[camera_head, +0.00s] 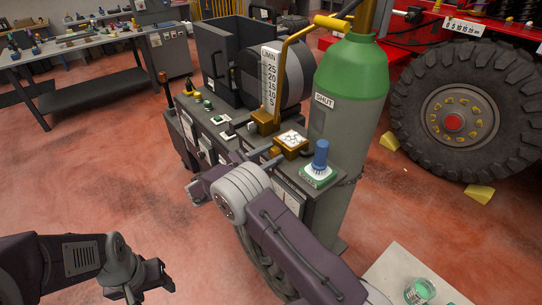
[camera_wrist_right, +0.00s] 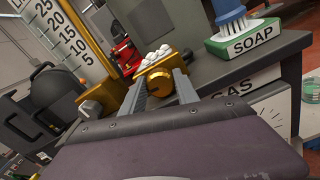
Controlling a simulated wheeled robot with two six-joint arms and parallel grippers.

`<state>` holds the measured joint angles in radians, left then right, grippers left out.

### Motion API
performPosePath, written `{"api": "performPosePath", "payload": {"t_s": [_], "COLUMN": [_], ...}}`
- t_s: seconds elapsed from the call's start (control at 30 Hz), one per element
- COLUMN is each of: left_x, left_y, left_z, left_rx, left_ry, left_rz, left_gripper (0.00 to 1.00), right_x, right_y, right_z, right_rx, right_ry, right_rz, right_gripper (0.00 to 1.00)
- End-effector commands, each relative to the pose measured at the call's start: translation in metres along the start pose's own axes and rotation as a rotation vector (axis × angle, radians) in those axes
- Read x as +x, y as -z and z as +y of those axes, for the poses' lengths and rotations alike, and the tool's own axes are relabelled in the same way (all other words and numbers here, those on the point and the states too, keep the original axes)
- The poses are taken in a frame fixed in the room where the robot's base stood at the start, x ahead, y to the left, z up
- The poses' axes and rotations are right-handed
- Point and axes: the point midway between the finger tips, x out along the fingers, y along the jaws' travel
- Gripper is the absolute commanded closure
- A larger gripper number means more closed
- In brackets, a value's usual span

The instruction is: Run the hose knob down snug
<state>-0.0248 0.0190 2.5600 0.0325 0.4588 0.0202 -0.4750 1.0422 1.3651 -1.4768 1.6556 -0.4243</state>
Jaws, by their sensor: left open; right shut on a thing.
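The hose knob, a round brass knob (camera_wrist_right: 160,82), sits between the fingers of my right gripper (camera_wrist_right: 160,88) in the right wrist view. The fingers are closed on its sides, and its round face shows between them. My left gripper (camera_head: 157,280) is open and empty at the lower left, over the floor, far from the knob.
A grey machine cart (camera_head: 225,135) carries a gauge (camera_head: 270,78) with a yellow hooked pipe. A soap box (camera_head: 318,177) with a blue brush (camera_head: 321,154) stands right of the knob. A green-topped cylinder (camera_head: 351,75) rises behind. Floor at left is clear.

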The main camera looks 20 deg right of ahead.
Motion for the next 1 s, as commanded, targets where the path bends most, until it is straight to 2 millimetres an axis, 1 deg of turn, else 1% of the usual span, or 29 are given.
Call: {"api": "performPosePath", "payload": {"t_s": [0.27,0.3,0.37,0.4,0.67,0.73,0.77,0.87,0.9,1.0], "left_x": [0.0,0.0,0.0,0.0,0.0,0.003,0.004,0.012,0.014,0.019], "left_y": [0.0,0.0,0.0,0.0,0.0,0.0,0.0,-0.001,-0.002,-0.002], "left_z": [0.0,0.0,0.0,0.0,0.0,0.0,0.0,0.0,0.0,0.0], "left_rx": [0.0,0.0,0.0,0.0,0.0,0.0,0.0,0.0,0.0,0.0], "left_ry": [0.0,0.0,0.0,0.0,0.0,0.0,0.0,0.0,0.0,0.0], "left_rz": [0.0,0.0,0.0,0.0,0.0,0.0,0.0,0.0,0.0,0.0], "left_gripper": [0.41,0.41,0.41,0.41,0.41,0.41,0.41,0.41,0.41,0.41], "right_x": [-0.001,-0.001,-0.001,-0.001,-0.001,-0.006,-0.01,-0.031,-0.041,-0.063], "right_y": [0.0,0.0,0.0,0.0,0.0,0.001,0.002,0.004,0.004,0.004], "right_z": [0.0,0.0,0.0,0.0,0.0,0.0,0.0,0.0,0.0,0.0], "right_rx": [0.0,0.0,0.0,0.0,0.0,0.001,0.001,0.001,0.002,0.002], "right_ry": [-0.001,-0.001,-0.001,-0.001,0.0,-0.002,-0.002,-0.004,-0.004,-0.004], "right_rz": [0.0,0.0,0.0,0.0,0.0,0.001,0.001,0.002,0.002,0.002], "right_gripper": [1.0,0.61,0.44,0.41,0.41,0.41,0.41,0.41,0.41,0.41]}}
